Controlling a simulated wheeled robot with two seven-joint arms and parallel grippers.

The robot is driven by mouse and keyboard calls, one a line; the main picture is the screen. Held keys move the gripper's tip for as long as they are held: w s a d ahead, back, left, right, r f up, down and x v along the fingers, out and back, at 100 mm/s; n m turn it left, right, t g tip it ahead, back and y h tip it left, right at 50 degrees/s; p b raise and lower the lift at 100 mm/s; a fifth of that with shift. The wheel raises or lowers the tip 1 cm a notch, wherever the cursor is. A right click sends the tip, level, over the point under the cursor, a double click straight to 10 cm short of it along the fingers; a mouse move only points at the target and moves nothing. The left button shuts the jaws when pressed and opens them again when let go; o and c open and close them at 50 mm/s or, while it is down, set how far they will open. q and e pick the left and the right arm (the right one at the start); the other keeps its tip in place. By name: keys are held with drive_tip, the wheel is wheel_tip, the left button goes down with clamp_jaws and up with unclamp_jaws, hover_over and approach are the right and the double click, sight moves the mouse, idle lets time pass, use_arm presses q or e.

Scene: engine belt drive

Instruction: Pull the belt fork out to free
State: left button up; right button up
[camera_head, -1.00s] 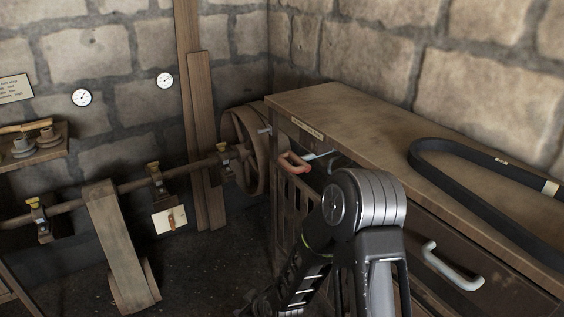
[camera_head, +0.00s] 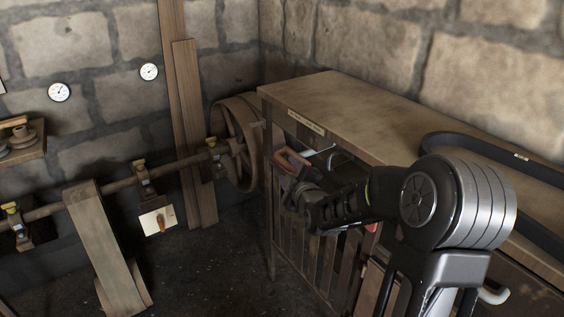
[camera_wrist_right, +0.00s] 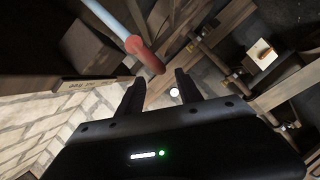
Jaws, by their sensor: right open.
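My right gripper (camera_head: 295,188) is just below and beside the handle in the head view. In the wrist view its two dark fingers (camera_wrist_right: 158,84) are apart with nothing held between them. The handle's end lies just ahead of the finger gap, seemingly not touching. My left gripper is not in view.
The bench (camera_head: 350,108) with slatted front stands along the right wall, a black belt (camera_head: 470,143) on top. A pulley wheel (camera_head: 238,145) and line shaft (camera_head: 110,187) run at the left. A flat belt (camera_head: 95,240) hangs from the shaft. The floor between is clear.

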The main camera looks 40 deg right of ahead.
sight(282, 162)
drive_tip(key=x, duration=0.7)
drive_tip(key=shift+w+p, duration=0.25)
drive_tip(key=shift+p, duration=0.1)
clamp_jaws()
idle(1.1)
